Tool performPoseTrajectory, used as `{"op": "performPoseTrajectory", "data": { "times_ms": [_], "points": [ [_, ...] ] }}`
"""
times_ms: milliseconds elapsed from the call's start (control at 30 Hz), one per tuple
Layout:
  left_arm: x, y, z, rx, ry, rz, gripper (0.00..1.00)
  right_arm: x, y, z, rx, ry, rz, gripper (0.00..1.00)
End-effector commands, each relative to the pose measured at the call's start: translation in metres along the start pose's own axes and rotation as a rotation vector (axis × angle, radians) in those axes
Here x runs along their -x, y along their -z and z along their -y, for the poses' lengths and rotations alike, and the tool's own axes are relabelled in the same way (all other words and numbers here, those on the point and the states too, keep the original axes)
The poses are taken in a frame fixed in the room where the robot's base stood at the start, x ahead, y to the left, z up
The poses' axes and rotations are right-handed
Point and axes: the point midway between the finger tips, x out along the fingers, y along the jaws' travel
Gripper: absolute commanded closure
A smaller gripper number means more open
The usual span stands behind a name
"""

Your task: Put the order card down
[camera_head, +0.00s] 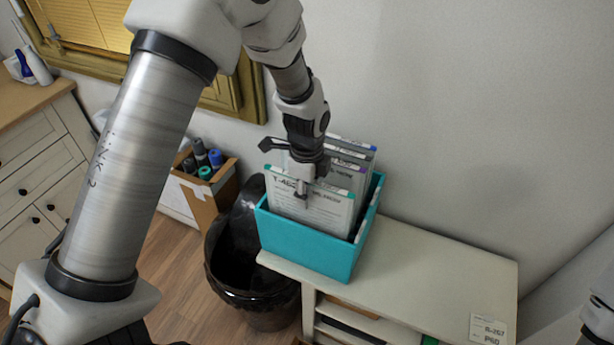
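Several upright cards stand in an open teal box (305,246) on a pale shelf unit. The front card (325,212) is white with printed text beginning "T-46" and teal corners. Its lower part is hidden by the box's front wall. My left gripper (303,192) points down at the top of this card, with one finger showing in front of its face. The other finger is hidden, so I cannot tell whether it grips the card. My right gripper is out of view; only a piece of my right arm shows at the lower right edge.
The shelf top (430,275) is clear right of the box, with a label (488,329) at its front corner. A dark glossy bin (250,280) stands left of it. A carton (205,190) holds several rolls or bottles. A wooden-topped cabinet (35,150) is at far left.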

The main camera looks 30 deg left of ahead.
Motion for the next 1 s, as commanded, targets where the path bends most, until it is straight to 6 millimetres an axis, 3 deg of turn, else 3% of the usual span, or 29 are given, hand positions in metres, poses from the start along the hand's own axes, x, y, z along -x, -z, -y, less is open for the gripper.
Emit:
{"op": "performPoseTrajectory", "data": {
  "times_ms": [200,400,1000],
  "points": [
    [0.054,0.000,0.002,0.000,0.007,-0.001,0.60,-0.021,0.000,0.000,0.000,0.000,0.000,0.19],
    [0.089,0.000,0.001,0.000,0.003,0.000,0.60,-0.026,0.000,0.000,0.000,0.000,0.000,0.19],
    [0.095,0.000,0.000,0.000,0.000,0.000,0.60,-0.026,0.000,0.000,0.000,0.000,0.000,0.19]
  ]
}}
